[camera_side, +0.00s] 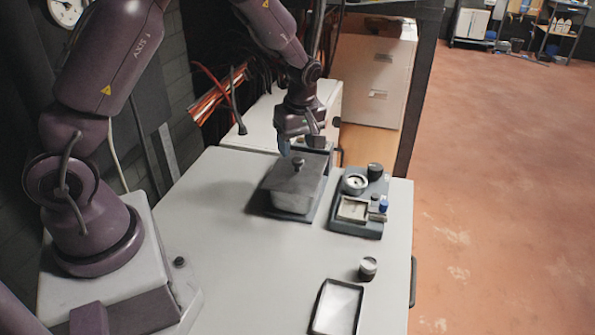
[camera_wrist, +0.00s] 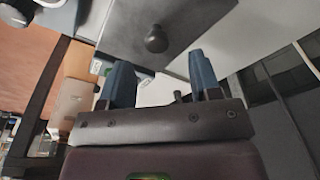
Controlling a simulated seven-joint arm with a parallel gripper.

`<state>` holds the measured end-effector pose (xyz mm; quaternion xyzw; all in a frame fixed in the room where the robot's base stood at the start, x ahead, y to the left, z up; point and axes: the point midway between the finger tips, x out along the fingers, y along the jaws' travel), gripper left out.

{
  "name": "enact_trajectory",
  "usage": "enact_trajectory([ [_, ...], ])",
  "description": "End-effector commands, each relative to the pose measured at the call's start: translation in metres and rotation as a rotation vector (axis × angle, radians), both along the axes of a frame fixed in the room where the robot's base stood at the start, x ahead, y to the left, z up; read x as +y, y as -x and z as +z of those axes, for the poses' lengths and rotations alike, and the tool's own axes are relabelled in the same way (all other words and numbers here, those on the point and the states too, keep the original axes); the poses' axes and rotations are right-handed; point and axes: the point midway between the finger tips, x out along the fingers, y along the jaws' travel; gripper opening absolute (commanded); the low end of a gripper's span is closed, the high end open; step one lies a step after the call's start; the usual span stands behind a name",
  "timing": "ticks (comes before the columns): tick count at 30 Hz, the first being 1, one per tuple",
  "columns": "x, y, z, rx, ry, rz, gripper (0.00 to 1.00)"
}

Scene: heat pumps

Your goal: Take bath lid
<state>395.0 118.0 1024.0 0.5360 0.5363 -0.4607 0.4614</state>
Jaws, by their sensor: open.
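The bath lid (camera_side: 283,181) is a flat grey plate lying on top of the pale rectangular bath (camera_side: 291,203). A dark round knob (camera_side: 298,163) stands up from the lid. In the wrist view the lid (camera_wrist: 200,18) fills the upper middle, with its knob (camera_wrist: 156,39) near the centre. My gripper (camera_side: 302,150) is just above the lid, close to the knob. In the wrist view its two blue fingers (camera_wrist: 163,75) are apart with nothing between them, and the knob lies beyond the fingertips.
Right of the bath, a dark tray (camera_side: 347,229) holds a round cup, a square dish and small bottles. Nearer the front are a small jar (camera_side: 368,268) and a shallow white tray (camera_side: 338,306). The table's (camera_side: 240,270) middle front is clear. Cabinets (camera_side: 378,75) stand behind.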

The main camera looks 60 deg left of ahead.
Motion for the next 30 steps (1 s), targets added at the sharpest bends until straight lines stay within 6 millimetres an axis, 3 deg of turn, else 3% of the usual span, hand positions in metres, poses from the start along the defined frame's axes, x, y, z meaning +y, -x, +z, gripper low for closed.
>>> enact_trajectory([
  [12,0.006,-0.003,-0.05,0.002,0.001,-0.001,0.58],
  [20,0.007,-0.004,-0.052,0.0,0.0,-0.001,0.58],
  [27,0.007,-0.004,-0.052,0.0,0.0,-0.001,0.05],
  [30,0.007,-0.004,-0.051,-0.001,0.0,-0.001,0.01],
])
